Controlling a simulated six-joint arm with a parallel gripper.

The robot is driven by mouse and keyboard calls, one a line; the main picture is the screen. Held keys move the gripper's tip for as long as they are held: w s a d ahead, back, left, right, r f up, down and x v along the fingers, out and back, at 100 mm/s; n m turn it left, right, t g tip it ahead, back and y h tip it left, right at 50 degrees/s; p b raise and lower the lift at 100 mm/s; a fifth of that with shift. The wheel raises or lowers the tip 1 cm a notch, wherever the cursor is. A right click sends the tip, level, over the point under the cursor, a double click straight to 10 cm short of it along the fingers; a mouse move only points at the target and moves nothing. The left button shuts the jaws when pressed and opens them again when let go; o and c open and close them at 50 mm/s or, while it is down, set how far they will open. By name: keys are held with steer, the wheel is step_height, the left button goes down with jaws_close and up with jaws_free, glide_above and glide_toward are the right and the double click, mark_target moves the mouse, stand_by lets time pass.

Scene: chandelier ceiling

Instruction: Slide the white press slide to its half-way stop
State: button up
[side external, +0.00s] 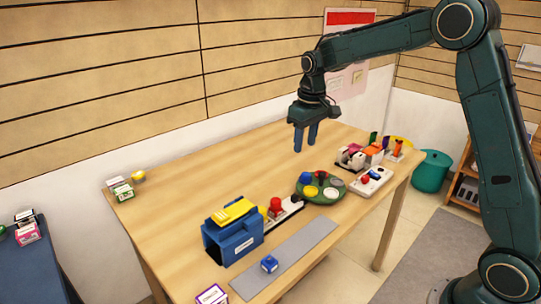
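My gripper (305,143) hangs high over the back part of the wooden table (185,215), with its two blue fingers pointing down. A gap shows between the fingers, and nothing is between them. A blue press-like box (237,242) with a yellow top (234,211) stands near the table's front. A white base (286,212) with red and yellow knobs adjoins its right side. I cannot clearly pick out the white press slide or its half-way stop at this size. My gripper is well apart from the blue box, behind and to the right of it.
A green tray (314,196) with coloured round parts and a white button panel (372,181) stand to the right. A grey strip (297,247) carries a small blue block (269,263). Small boxes (122,191) sit at the left. The table's back middle is clear.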

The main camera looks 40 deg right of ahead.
steer(key=g, duration=0.1)
glide_above(295, 195)
step_height(295, 195, down, 8)
steer(key=shift+a+f, duration=0.1)
steer(key=shift+f, duration=0.05)
step_height(295, 195, down, 14)
steer(key=shift+r, duration=0.2)
stand_by(0.5)
jaws_close()
